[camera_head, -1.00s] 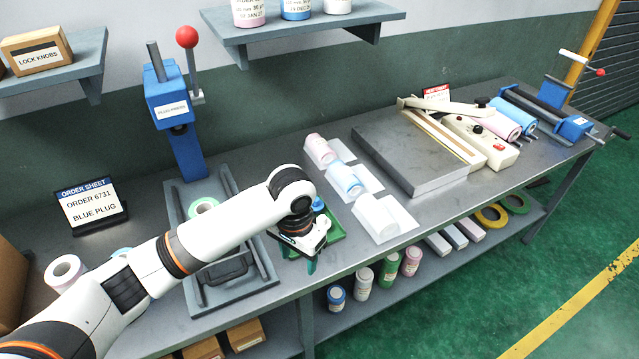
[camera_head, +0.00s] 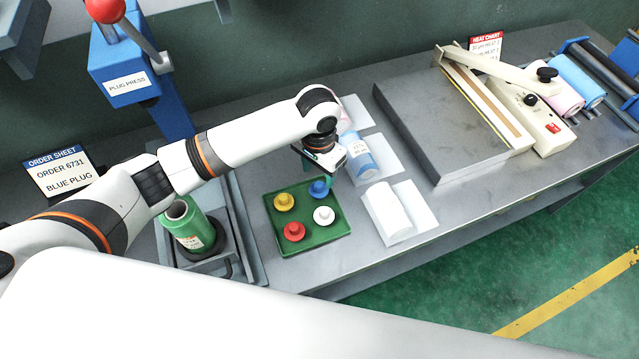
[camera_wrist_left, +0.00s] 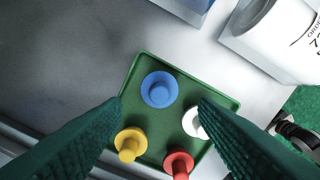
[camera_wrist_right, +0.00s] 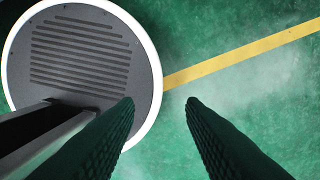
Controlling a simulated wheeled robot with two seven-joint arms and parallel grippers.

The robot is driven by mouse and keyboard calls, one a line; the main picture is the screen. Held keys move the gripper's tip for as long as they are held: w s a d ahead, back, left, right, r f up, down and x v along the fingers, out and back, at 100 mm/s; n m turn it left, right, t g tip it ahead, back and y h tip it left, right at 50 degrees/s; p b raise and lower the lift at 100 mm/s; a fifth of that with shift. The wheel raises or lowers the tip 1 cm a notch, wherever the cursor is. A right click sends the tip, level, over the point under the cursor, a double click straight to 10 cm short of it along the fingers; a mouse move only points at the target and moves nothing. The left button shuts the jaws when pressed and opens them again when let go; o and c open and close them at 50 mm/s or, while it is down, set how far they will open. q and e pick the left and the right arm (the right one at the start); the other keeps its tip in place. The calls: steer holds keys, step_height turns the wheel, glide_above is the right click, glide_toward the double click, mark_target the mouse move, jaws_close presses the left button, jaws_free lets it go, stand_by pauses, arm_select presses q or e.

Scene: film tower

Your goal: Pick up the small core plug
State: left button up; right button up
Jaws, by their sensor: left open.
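A green tray (camera_head: 309,243) on the bench holds a blue plug (camera_head: 319,188), a yellow plug (camera_head: 284,201), a red plug (camera_head: 293,231) and a white plug (camera_head: 324,215). They are round, flanged and look similar in size. My left gripper (camera_head: 333,176) is open and empty over the tray's back right corner, near the blue plug. In the left wrist view the blue plug (camera_wrist_left: 159,89) shows between the spread fingertips (camera_wrist_left: 159,103), not gripped; the fingers partly hide the white plug. My right gripper (camera_wrist_right: 160,102) is open and empty above the floor.
Film rolls, a blue one (camera_head: 361,157) and a white one (camera_head: 388,208), lie on sheets right of the tray. A green roll (camera_head: 188,225) stands at the blue plug press (camera_head: 130,75). An order sheet (camera_head: 62,176) reads "Order 6731, blue plug".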

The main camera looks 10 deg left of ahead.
mark_target(318, 185)
arm_select(q)
steer(key=shift+f, duration=0.65)
steer(key=shift+w+f, duration=0.15)
steer(key=shift+f, duration=0.2)
step_height(318, 185, down, 3)
steer(key=shift+r+p, duration=0.15)
steer(key=shift+p, duration=0.7)
step_height(318, 185, down, 2)
steer(key=shift+f, duration=0.45)
steer(key=c, duration=0.7)
arm_select(e)
steer(key=shift+w+a+r, duration=0.15)
steer(key=shift+w+r, duration=0.25)
steer(key=shift+r, duration=0.15)
steer(key=shift+w+a+r, duration=0.1)
steer(key=shift+w+r, duration=0.25)
steer(key=shift+r, duration=0.2)
